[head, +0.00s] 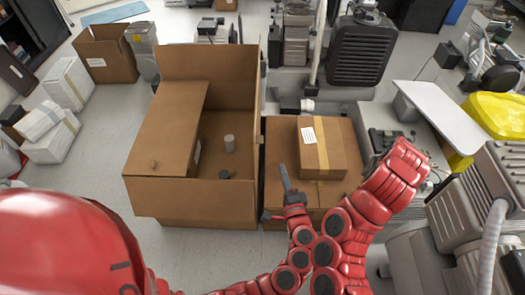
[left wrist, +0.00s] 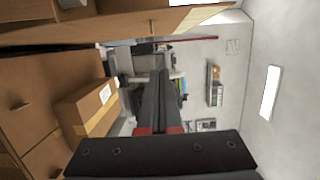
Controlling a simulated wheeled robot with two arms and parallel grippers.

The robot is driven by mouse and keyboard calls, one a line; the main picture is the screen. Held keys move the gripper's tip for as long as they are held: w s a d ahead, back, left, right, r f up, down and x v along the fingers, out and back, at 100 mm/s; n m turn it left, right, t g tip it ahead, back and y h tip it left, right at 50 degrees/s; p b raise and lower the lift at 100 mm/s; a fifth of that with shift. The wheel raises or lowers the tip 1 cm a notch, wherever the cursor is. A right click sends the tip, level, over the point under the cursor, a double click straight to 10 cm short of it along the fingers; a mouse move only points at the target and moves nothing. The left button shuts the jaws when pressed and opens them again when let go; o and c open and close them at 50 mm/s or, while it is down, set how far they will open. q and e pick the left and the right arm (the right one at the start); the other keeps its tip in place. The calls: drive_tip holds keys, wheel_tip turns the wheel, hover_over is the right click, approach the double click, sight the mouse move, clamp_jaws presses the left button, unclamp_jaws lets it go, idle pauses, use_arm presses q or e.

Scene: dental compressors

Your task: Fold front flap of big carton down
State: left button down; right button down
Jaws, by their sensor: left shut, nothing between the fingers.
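The big carton (head: 190,203) stands open left of centre in the head view. Its back flap (head: 207,66) stands upright, and a left panel (head: 165,128) slants over part of the opening. The front panel facing me looks slightly angled; I cannot tell where flap and wall meet. My left gripper (head: 286,183) is shut and empty, to the right of the carton's front right corner, apart from the front panel in the picture. Its closed fingers also show in the left wrist view (left wrist: 160,98). My right gripper is not in view.
A small taped box (head: 321,147) lies on a closed carton (head: 283,160) right of the big carton; the small box also shows in the left wrist view (left wrist: 88,107). Grey cylinders (head: 229,143) are inside the big carton. Machines crowd the right. Floor at left is partly clear.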

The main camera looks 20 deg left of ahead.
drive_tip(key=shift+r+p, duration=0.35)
use_arm(q)
drive_tip(key=w+a, duration=0.7)
drive_tip(key=a, duration=0.2)
drive_tip(key=shift+w+r, duration=0.15)
drive_tip(key=shift+r, duration=0.1)
drive_tip(key=shift+a+n, duration=0.2)
drive_tip(key=shift+n, duration=0.1)
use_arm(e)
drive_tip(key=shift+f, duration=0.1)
